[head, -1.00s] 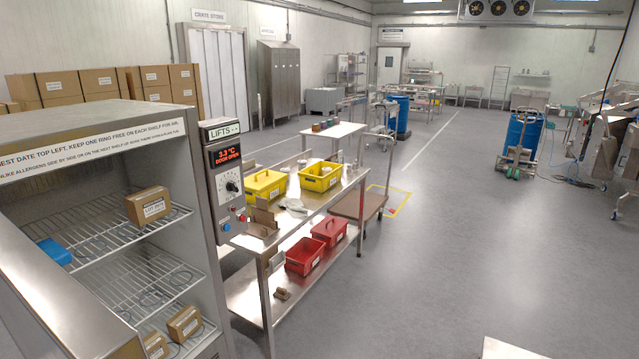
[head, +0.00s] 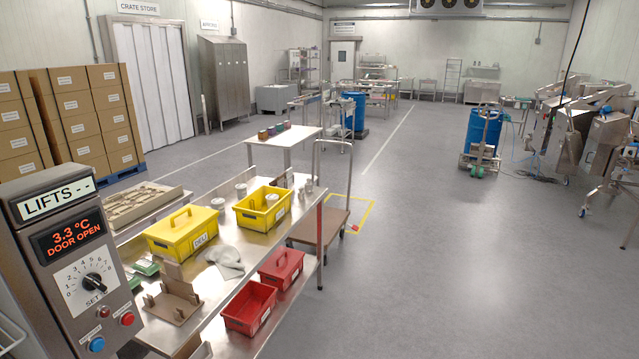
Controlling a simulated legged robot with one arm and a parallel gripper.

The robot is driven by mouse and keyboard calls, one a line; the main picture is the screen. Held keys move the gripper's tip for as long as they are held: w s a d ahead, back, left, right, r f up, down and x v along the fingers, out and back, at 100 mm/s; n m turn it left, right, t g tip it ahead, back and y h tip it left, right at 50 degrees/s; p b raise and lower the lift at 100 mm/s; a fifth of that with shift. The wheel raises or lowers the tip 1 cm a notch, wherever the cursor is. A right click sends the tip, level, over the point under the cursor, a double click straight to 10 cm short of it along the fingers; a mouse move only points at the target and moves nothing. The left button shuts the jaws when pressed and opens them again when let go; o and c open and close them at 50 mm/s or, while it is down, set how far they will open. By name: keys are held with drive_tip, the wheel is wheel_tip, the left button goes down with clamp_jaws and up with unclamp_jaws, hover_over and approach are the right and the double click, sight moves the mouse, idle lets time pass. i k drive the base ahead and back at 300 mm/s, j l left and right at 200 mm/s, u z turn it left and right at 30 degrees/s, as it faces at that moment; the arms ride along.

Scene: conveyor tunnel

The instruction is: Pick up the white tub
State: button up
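Small white tubs stand on the steel table (head: 215,275). One white tub (head: 217,204) is behind the lidded yellow box (head: 182,232). Another white tub (head: 241,189) is a little farther back, beside the open yellow crate (head: 263,209). A pale round item (head: 272,200) shows inside that open crate, perhaps another tub; its lower part is hidden by the crate wall. I cannot tell which one the task means. My gripper is not in view.
A control panel (head: 80,265) reading "DOOR OPEN" stands close at the left. Red boxes (head: 249,306) sit on the table's lower shelf. A trolley (head: 320,225) stands beyond the table. A cloth (head: 226,261) lies on the tabletop. The floor (head: 450,270) at right is clear.

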sight(272, 198)
drive_tip(key=i, duration=1.95)
drive_tip(key=i+l+u, duration=0.15)
drive_tip(key=i+u, duration=0.25)
drive_tip(key=i, duration=0.3)
drive_tip(key=i+l+u, duration=0.4)
drive_tip(key=i, duration=0.25)
drive_tip(key=i+l+u, duration=0.4)
drive_tip(key=i+l, duration=0.2)
drive_tip(key=i, duration=0.05)
